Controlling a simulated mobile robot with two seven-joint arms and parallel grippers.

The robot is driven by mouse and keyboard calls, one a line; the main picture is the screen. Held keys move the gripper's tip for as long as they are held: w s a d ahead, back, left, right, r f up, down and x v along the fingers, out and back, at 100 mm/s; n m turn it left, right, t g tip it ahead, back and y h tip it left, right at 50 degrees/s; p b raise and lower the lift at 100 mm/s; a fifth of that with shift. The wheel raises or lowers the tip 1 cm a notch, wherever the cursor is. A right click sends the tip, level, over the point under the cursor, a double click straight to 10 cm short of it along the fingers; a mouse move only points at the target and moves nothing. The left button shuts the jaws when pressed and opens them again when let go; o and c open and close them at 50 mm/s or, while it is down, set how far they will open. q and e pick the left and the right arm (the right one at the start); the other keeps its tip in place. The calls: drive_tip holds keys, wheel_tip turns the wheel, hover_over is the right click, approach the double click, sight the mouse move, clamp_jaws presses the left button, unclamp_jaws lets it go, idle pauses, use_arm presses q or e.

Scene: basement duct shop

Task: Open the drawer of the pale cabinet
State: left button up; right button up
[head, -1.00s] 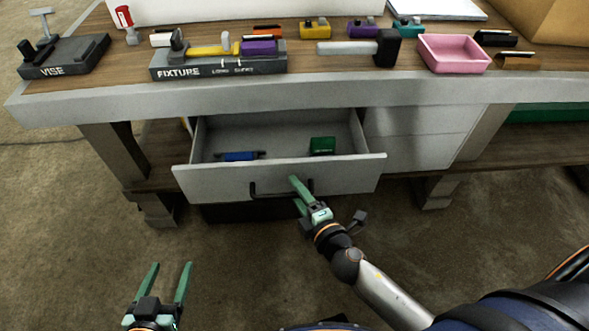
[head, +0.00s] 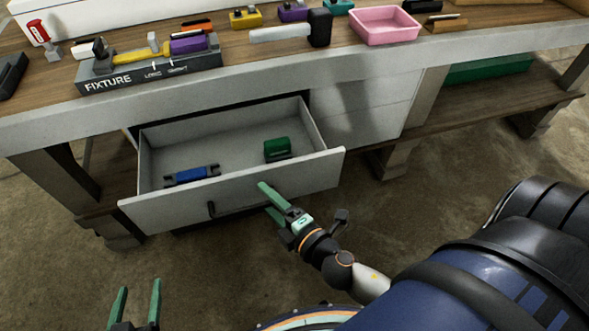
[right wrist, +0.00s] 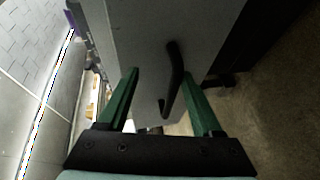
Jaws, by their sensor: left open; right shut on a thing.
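The pale cabinet (head: 360,130) is under the workbench. Its drawer (head: 240,193) stands well out, its inside open to view. The dark bar handle (head: 211,209) is on the drawer front, partly hidden by my right gripper (head: 266,197). My right gripper is shut on the handle near its right end; the right wrist view shows the handle (right wrist: 173,80) between the two green fingers. A blue item (head: 190,175) and a green item (head: 277,149) lie inside the drawer. My left gripper (head: 140,287) is open and empty at the lower left, apart from the drawer.
The bench top holds a fixture block (head: 150,68), a hammer-like tool (head: 300,32), a pink tray (head: 385,26) and several small coloured parts. A green bin (head: 488,67) sits on the lower shelf at right. The floor in front of the drawer is clear.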

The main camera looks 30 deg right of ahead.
use_arm(q)
drive_tip(key=shift+f+b, duration=2)
drive_tip(key=shift+f, duration=0.05)
use_arm(e)
drive_tip(key=v, duration=0.8)
drive_tip(key=shift+s+r, duration=0.15)
drive_tip(key=shift+r, duration=0.05)
